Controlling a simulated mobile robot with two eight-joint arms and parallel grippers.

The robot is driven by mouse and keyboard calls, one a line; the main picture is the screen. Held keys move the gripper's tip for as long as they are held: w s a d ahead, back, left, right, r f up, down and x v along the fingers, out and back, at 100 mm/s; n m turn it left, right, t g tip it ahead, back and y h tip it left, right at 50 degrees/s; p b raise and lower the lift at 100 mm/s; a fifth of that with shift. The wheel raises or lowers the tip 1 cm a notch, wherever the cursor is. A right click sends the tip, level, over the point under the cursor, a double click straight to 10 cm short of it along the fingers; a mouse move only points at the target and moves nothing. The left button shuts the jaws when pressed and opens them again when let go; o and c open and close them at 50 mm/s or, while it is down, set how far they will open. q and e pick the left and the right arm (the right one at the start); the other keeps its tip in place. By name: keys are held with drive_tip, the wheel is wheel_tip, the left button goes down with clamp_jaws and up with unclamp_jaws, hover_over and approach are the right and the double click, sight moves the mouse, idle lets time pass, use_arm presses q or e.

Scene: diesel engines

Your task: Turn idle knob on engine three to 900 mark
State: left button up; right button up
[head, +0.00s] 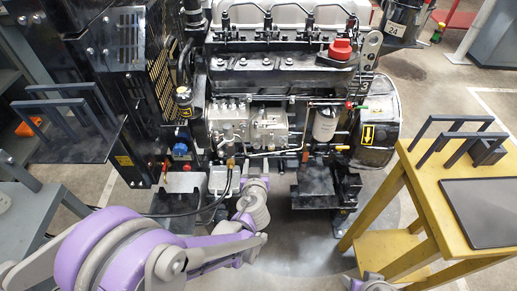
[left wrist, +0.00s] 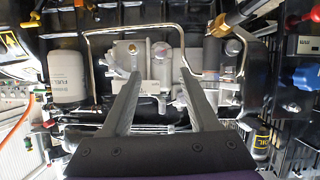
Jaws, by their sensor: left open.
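The diesel engine (head: 270,75) stands in the middle of the head view. Its metal pump block (head: 262,130) sits low on the front side and fills the middle of the left wrist view (left wrist: 150,62). A small brass-coloured round part (left wrist: 161,51) shows on that block.
A white fuel filter (head: 325,123) is right of the pump block. A red knob (head: 340,48) sits on top. Thin pipes, a black hose (head: 190,212) and a blue knob (head: 180,149) are nearby. A yellow cart (head: 405,215) stands at the right.

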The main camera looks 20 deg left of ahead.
sight(257, 147)
use_arm(q)
drive_tip(key=b+x, duration=0.2)
drive_tip(key=x, duration=0.8)
clamp_jaws()
